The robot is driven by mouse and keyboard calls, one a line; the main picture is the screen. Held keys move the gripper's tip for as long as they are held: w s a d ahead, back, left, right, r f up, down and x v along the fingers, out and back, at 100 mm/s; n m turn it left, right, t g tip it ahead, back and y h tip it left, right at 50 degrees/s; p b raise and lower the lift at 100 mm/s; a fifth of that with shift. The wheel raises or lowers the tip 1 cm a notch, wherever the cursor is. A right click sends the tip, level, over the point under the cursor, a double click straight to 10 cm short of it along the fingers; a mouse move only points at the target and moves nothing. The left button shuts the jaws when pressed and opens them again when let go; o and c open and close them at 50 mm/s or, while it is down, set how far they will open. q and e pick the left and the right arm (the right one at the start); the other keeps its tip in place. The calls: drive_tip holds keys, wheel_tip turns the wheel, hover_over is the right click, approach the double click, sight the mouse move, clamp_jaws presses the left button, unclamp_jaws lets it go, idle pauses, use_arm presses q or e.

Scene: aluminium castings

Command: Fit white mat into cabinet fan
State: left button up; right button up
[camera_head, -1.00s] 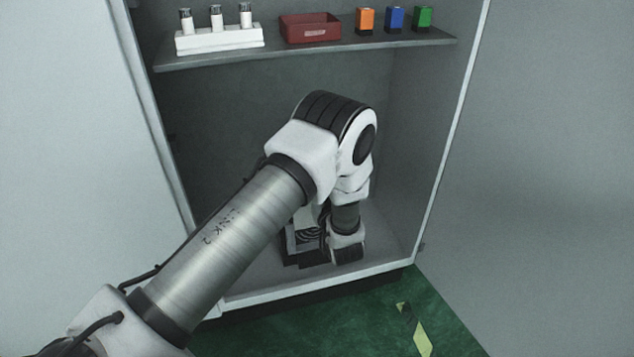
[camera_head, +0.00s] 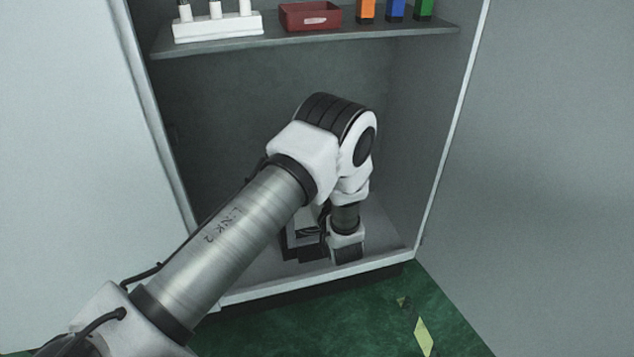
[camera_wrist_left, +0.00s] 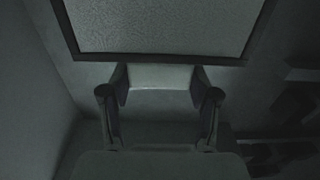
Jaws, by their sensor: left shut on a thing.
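The cabinet fan (camera_head: 288,243) shows in the head view as a dark square frame on the cabinet floor, partly covered by my left arm. In the wrist view a pale, textured panel, which looks like the white mat (camera_wrist_left: 160,25), lies inside a dark border at the top. My left gripper (camera_wrist_left: 158,88) is shut, with a pale edge piece between its fingers at the near side of that panel. I cannot tell whether the mat lies fully in the fan's frame. My right gripper is not in view.
A shelf (camera_head: 360,39) crosses above my arm, with a white rack (camera_head: 218,27), a red tray (camera_head: 310,17) and orange, blue and green blocks on it. Cabinet walls close in at both sides. The floor in front is green.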

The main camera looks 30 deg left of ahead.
use_arm(q)
drive_tip(key=shift+f+b, duration=1.5)
drive_tip(key=shift+f, duration=0.85)
drive_tip(key=o, duration=1.6)
drive_tip(key=v, duration=1.2)
